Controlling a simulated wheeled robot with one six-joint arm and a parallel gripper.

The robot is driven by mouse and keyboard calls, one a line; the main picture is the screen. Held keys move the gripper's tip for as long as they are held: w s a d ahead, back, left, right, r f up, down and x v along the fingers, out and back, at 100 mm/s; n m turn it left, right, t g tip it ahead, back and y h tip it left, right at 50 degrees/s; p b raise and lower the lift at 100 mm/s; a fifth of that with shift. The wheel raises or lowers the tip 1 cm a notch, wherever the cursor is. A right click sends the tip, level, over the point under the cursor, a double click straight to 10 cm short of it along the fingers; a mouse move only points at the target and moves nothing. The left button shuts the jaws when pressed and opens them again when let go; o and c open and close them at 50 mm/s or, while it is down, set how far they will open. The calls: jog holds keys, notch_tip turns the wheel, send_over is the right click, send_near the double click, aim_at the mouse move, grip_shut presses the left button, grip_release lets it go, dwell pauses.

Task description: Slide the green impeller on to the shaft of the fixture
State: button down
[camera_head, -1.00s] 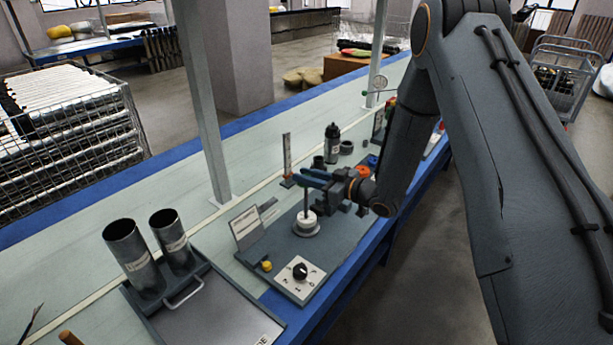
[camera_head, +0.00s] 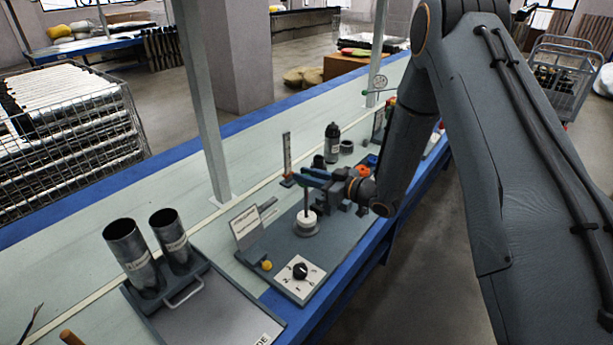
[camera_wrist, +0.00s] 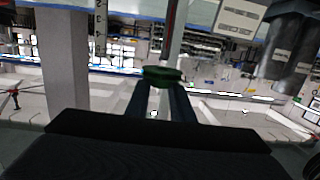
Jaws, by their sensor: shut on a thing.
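The fixture is a dark base plate (camera_head: 268,243) with an upright dark shaft (camera_head: 306,203) rising from a white hub (camera_head: 307,219). My gripper (camera_head: 312,178) is at the height of the shaft's top, just above or beside it; I cannot tell whether they touch. In the wrist view, the two fingers of my gripper (camera_wrist: 163,98) are shut on the green impeller (camera_wrist: 162,73), seen nearly edge-on at the fingertips. The impeller is too small to make out clearly in the head view, and its alignment with the shaft cannot be told.
A control panel with a black knob (camera_head: 300,271) and a yellow button (camera_head: 267,265) are at the plate's near end. Two metal cylinders (camera_head: 129,247) stand at left by a grey tray (camera_head: 226,312). An upright scale (camera_head: 287,155) and a dark bottle (camera_head: 332,143) stand behind my gripper.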

jog(key=shift+f+b, duration=0.8)
jog(key=shift+f, duration=0.55)
jog(key=c, duration=1.5)
grip_release()
jog(key=shift+o, duration=0.2)
jog(key=b+v, duration=0.1)
jog(key=v, duration=0.7)
jog(key=shift+a, duration=0.1)
